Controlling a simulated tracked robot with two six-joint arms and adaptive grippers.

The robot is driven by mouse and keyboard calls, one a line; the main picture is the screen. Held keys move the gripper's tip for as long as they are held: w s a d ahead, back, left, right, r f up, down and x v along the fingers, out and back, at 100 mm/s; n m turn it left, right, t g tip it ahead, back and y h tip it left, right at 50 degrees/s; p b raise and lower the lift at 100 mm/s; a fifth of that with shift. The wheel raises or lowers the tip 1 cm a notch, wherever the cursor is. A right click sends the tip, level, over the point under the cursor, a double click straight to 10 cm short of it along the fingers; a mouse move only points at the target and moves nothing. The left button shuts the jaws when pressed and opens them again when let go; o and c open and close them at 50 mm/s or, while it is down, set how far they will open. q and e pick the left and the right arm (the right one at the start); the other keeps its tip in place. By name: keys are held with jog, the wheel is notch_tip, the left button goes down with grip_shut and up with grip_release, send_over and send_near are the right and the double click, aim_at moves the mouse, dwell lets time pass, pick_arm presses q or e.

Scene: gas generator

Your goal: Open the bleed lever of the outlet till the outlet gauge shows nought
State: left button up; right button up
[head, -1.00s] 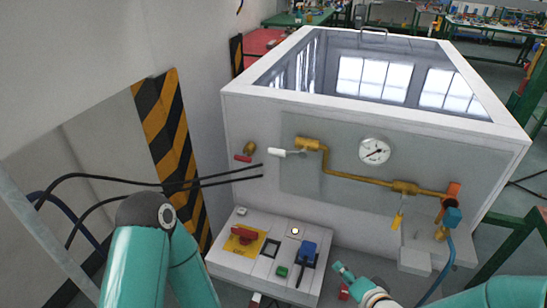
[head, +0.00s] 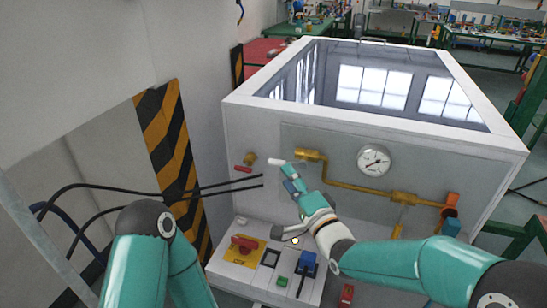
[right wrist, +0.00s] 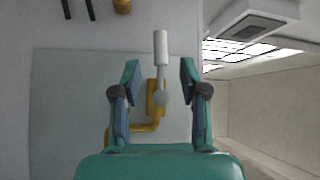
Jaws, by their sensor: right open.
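A white-handled lever (head: 281,162) sticks out to the left from the brass valve (head: 309,155) on the front panel. In the right wrist view its white grip (right wrist: 161,47) lies just beyond the fingertips, its metal stem between the fingers. My right gripper (head: 293,179) is open around the stem; I cannot tell whether it touches. It also shows in the right wrist view (right wrist: 159,76). A round white gauge (head: 374,160) has a dark needle; its figures are too small to read. A yellow lever (head: 397,230) hangs partly hidden behind my right arm. My left gripper is out of view.
A brass pipe (head: 355,189) runs right to an orange part (head: 452,199). A small red handle (head: 243,169) and black cables (head: 215,186) are at the left. Below stands a control box with a red switch (head: 243,243) and a blue handle (head: 307,260).

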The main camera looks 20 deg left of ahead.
aim_at(278, 165)
jog(key=p+x, duration=0.1)
jog(key=x, duration=0.5)
jog(key=shift+w+a, duration=0.2)
grip_shut()
